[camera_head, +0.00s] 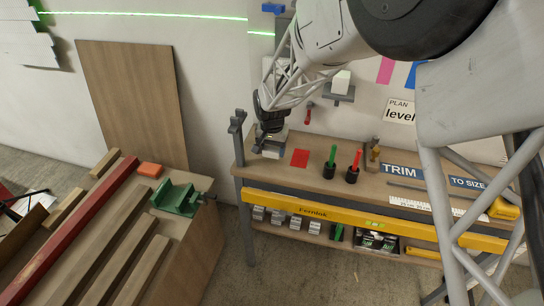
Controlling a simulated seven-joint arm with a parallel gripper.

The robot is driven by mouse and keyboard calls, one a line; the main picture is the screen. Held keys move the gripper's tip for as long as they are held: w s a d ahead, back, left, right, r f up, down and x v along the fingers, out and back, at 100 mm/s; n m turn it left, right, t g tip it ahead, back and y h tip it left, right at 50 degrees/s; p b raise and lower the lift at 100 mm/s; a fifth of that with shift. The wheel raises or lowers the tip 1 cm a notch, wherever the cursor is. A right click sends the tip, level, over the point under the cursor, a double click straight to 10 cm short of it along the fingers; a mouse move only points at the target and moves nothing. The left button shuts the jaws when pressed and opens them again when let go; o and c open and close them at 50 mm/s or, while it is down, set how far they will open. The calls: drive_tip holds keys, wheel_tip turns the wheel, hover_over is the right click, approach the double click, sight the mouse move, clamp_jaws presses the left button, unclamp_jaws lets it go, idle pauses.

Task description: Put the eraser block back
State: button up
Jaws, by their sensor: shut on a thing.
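My gripper (270,129) is low over the left end of the wooden workbench (400,174), pointing down. It is shut on a small block that I take to be the eraser block; the dark fingers hide most of it. A grey, box-like piece (272,148) shows directly under the fingers on the bench top. I cannot tell whether this is part of the held block or a holder beneath it.
A grey clamp post (238,128) stands close left of the gripper. Green (331,157) and red (355,160) markers stand in black holders to the right. A small wall shelf (339,94) bears a white block (341,80). A yellow level (370,220) runs along the bench front.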

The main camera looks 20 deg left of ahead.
sight(272, 162)
drive_tip(key=shift+f, duration=1.75)
drive_tip(key=shift+f, duration=0.15)
drive_tip(key=o, duration=0.9)
drive_tip(key=shift+c, duration=0.2)
wheel_tip(272, 162, up, 12)
drive_tip(key=shift+r, duration=0.15)
